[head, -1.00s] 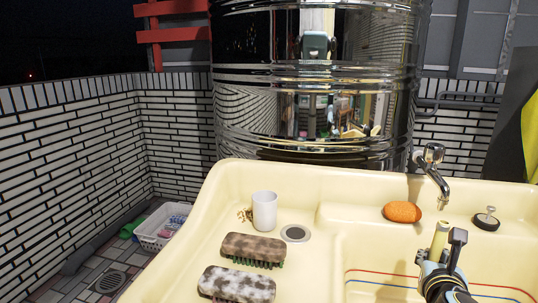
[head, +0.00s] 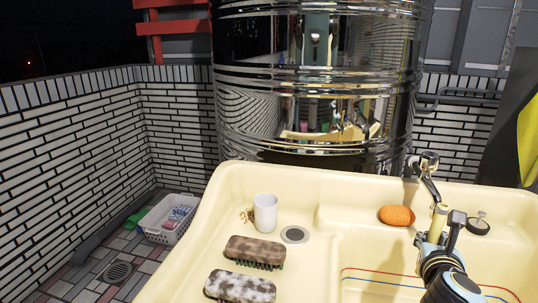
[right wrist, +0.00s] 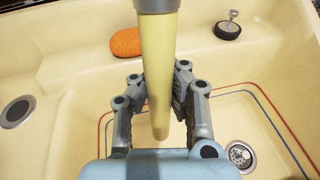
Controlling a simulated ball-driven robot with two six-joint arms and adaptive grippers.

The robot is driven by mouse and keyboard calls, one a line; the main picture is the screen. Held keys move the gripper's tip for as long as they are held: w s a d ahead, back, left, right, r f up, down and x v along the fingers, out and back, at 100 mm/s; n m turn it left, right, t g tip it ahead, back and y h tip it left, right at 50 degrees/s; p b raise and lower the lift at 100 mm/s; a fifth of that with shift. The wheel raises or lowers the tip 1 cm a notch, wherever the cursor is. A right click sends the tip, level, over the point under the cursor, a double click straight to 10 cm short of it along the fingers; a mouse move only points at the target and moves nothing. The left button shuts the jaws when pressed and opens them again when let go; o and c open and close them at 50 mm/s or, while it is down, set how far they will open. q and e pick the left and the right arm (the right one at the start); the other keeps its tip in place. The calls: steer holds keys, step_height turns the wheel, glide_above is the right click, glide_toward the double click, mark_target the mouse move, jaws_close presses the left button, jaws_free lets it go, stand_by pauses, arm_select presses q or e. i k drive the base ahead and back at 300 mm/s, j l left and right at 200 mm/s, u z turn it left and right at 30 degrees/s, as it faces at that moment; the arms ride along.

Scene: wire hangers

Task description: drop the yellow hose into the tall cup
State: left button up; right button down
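The yellow hose (head: 438,219) is a pale yellow tube, held roughly upright in my right gripper (head: 441,243) over the right part of the cream sink. In the right wrist view the hose (right wrist: 162,55) runs between the two fingers of my right gripper (right wrist: 164,85), which are shut on it from both sides. A grey collar is at its upper end there. The tall cup (head: 265,213) is white and stands upright on the sink's left ledge, well to the left of the hose. Its inside is mostly hidden. My left gripper is not in view.
The sink (head: 330,225) has a drain (head: 294,235) beside the cup. Two brushes (head: 255,251) lie in front of the cup. An orange sponge (head: 397,215), a black plug (head: 478,226) and the tap (head: 430,175) are near my right gripper.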

mark_target(268, 230)
steer(key=i+j+u, duration=0.25)
steer(key=u, duration=0.2)
steer(key=i+j+u, duration=0.3)
steer(key=u, duration=0.15)
